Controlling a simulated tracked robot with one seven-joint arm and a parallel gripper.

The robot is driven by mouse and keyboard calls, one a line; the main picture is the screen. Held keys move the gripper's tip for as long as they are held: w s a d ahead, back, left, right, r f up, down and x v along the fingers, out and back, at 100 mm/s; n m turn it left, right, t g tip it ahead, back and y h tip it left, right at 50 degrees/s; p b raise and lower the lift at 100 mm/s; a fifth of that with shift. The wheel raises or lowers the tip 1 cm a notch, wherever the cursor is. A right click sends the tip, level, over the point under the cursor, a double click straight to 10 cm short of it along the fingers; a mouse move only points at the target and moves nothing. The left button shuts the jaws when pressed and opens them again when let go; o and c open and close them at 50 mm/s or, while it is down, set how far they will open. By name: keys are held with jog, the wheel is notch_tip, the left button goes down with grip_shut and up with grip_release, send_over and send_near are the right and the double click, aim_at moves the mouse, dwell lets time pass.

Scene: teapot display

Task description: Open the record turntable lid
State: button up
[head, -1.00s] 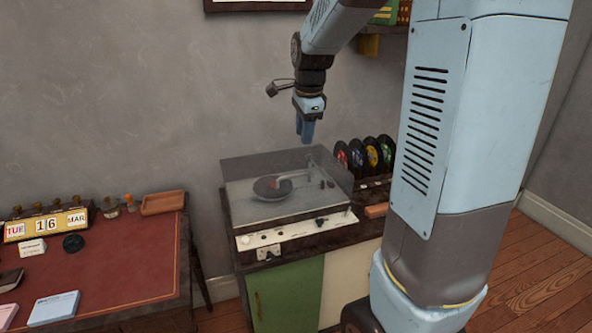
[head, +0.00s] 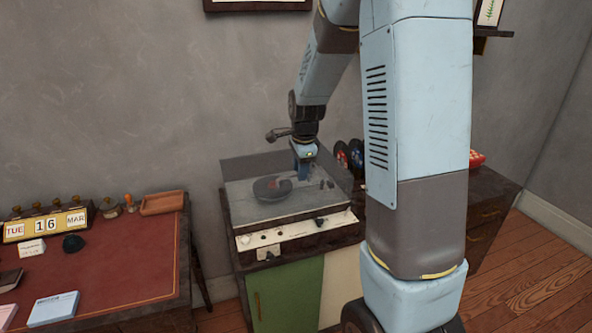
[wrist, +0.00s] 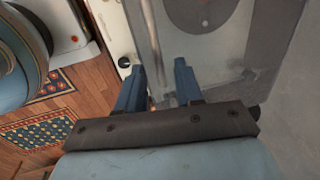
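The record turntable (head: 290,232) stands on a low cabinet, with a white front panel and knobs. Its smoky transparent lid (head: 243,172) looks shut, and a dark record (head: 268,189) shows through it. My gripper (head: 303,175) points down over the right rear part of the lid. In the wrist view, its two blue fingers (wrist: 159,68) stand apart with nothing between them. I cannot tell whether they touch the lid.
Upright records (head: 350,155) stand right of the turntable, partly hidden by my arm. A red-topped desk (head: 120,260) with a calendar (head: 46,225) and a small wooden tray (head: 162,203) is at the left. The grey wall is close behind the cabinet.

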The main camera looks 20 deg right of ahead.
jog(key=shift+f, duration=0.1)
jog(key=shift+c, duration=0.3)
grip_shut()
dwell(1.0)
